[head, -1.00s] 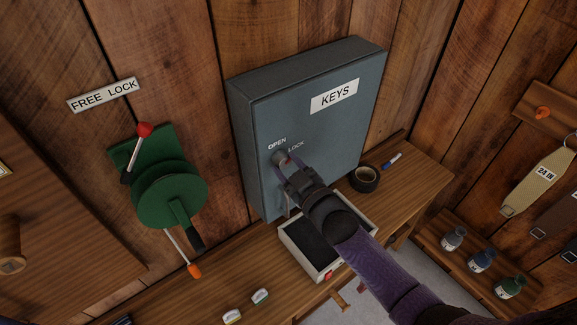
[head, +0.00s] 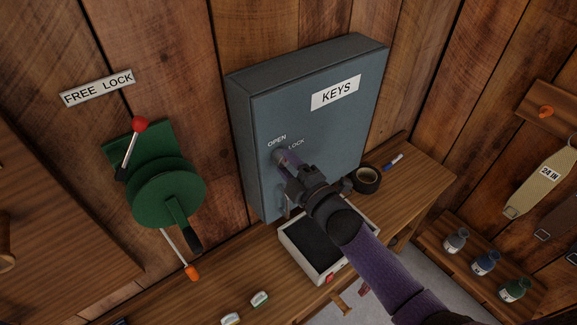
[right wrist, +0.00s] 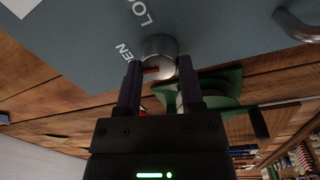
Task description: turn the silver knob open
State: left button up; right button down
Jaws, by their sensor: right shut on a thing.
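The silver knob (right wrist: 160,48) sits on the front of the blue-grey key cabinet (head: 330,135), by the OPEN and LOCK labels. In the right wrist view its red mark is on the left, towards the OPEN lettering. In the head view the knob (head: 278,155) is partly hidden by my right gripper (head: 283,162). The fingers of my right gripper (right wrist: 160,78) lie one on each side of the knob and are shut on it. My left gripper is out of view.
A green winch (head: 168,190) with a red-tipped lever is on the wall at left. Below the cabinet, an open tray (head: 347,268), a black tape roll (head: 367,180) and a marker (head: 393,162) are on the wooden bench (head: 415,172). Several bottles stand at right.

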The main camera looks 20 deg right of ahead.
jog(key=shift+f+n, duration=0.1)
jog(key=shift+n, duration=0.8)
jog(key=shift+c, duration=1.1)
grip_release()
jog(key=v, duration=1)
jog(key=shift+b, duration=0.4)
jog(key=shift+d, duration=0.1)
